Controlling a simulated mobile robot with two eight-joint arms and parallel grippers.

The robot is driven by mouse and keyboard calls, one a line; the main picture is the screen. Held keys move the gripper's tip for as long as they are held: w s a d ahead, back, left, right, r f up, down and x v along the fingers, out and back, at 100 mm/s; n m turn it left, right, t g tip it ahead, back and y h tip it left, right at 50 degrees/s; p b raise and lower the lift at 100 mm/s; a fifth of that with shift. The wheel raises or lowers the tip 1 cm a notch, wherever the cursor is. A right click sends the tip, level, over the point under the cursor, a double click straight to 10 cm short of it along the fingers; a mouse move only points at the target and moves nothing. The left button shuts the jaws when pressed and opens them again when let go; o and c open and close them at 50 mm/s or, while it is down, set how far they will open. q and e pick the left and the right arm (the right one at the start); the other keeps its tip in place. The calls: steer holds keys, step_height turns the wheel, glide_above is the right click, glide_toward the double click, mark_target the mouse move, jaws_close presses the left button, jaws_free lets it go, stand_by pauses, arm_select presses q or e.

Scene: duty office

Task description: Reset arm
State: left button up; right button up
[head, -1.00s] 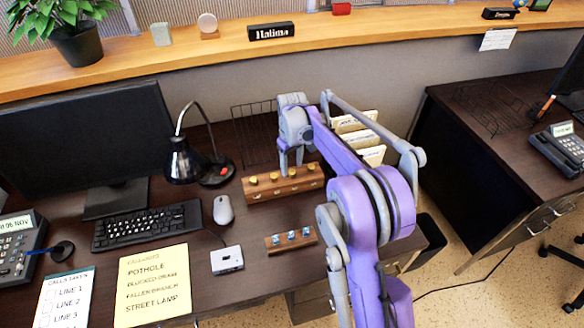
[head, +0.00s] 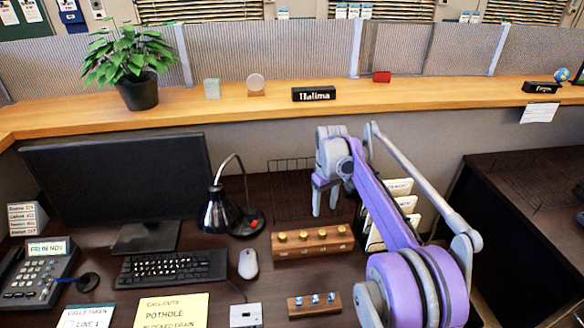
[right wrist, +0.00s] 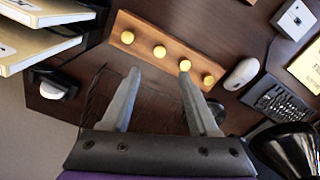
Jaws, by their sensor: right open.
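My right gripper (head: 325,210) is open and empty, its fingers pointing down over the dark desk, just behind a wooden block with yellow knobs (head: 312,243). In the right wrist view the two grey fingers (right wrist: 159,78) stand apart with nothing between them, and the block (right wrist: 165,50) lies beyond their tips. My purple right arm reaches in from the lower right. My left gripper is not in view.
A black desk lamp (head: 216,213) stands left of my right gripper, a wire tray (head: 288,205) lies behind it, and upright folders (head: 390,217) stand close on the right. A smaller block with blue knobs (head: 314,305), a mouse (head: 248,263) and a keyboard (head: 172,267) lie nearer.

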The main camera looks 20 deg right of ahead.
steer(key=s+a+r+t+p, duration=0.2)
steer(key=s+a+r+t, duration=0.15)
steer(key=s+a, duration=0.75)
steer(key=s+a+f+m+t, duration=0.1)
steer(key=s+a+f, duration=0.1)
steer(key=s, duration=0.7)
steer(key=s+a+f+t+p, duration=0.1)
steer(key=s+a+f, duration=0.1)
steer(key=s, duration=0.7)
steer(key=shift+f+m, duration=0.4)
steer(key=shift+f, duration=0.35)
